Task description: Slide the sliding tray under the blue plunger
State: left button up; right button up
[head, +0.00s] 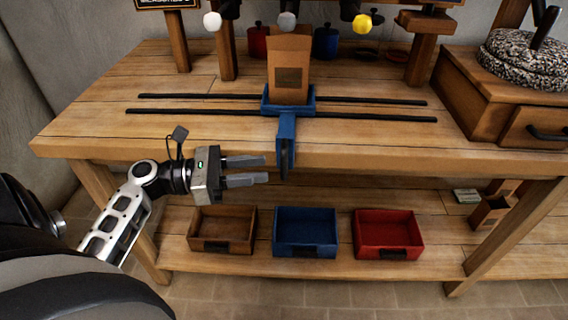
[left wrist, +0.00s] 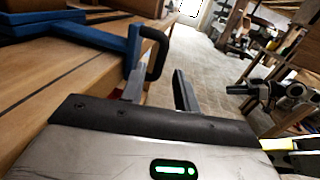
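The blue sliding tray (head: 309,107) sits on two black rails near the middle of the bench and carries a brown paper bag (head: 290,66). Its blue arm hangs over the front edge with a dark handle (head: 284,158), which also shows in the left wrist view (left wrist: 155,55). My left gripper (head: 268,170) is open and empty just left of the handle, fingers pointing at it. Above the bench hang a white knob (head: 212,20), a grey knob (head: 287,20) and a yellow knob (head: 361,24). I see no clearly blue plunger; the upper parts are cut off.
A brown bin (head: 222,245), a blue bin (head: 305,248) and a red bin (head: 388,251) stand on the lower shelf. A wooden grinder box (head: 470,95) limits the right side. The rails are clear both sides of the tray. A black-and-white jointed shape, perhaps my right arm, shows in the left wrist view (left wrist: 290,93).

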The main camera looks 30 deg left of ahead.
aim_at(284, 173)
pick_arm(q)
jog(key=x, duration=0.6)
jog(key=shift+d, duration=0.1)
jog(key=shift+c, duration=0.3)
grip_shut()
